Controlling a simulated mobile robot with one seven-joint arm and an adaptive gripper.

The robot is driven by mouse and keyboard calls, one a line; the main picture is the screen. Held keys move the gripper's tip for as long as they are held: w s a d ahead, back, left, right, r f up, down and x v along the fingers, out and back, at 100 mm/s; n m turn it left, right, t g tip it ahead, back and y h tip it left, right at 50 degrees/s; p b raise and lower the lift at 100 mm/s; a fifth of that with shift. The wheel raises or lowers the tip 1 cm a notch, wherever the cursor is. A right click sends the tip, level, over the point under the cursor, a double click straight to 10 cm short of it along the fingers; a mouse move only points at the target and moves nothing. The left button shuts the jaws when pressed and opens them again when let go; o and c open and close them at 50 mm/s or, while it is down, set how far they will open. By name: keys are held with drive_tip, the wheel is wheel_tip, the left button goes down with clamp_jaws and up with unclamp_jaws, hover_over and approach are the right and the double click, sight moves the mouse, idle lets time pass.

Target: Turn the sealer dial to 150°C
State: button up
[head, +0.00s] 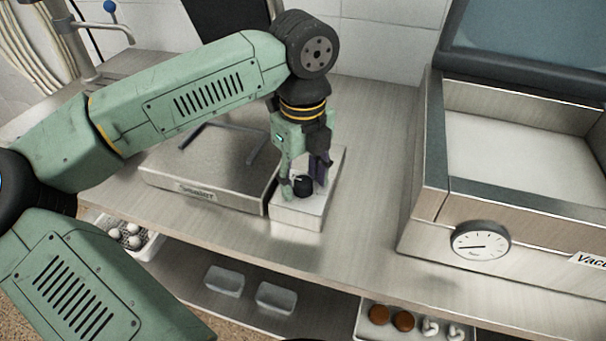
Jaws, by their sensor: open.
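The sealer (190,180) is a flat metal unit on the counter with a label on its front. A lighter box joins its right end, and a black dial (303,187) stands on top of that box. My gripper (304,186) points down over the box, with its fingers apart on either side of the dial. I cannot tell whether the fingers touch the dial. The dial's scale markings are too small to read.
A large vacuum machine (440,215) with a raised lid and a round gauge (481,241) stands at right. Below the counter are a basket of white round items (128,236), two grey trays (224,282) and a tray of mushrooms and brown items (403,321). Counter between the machines is clear.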

drive_tip(key=shift+c, duration=0.3)
clamp_jaws()
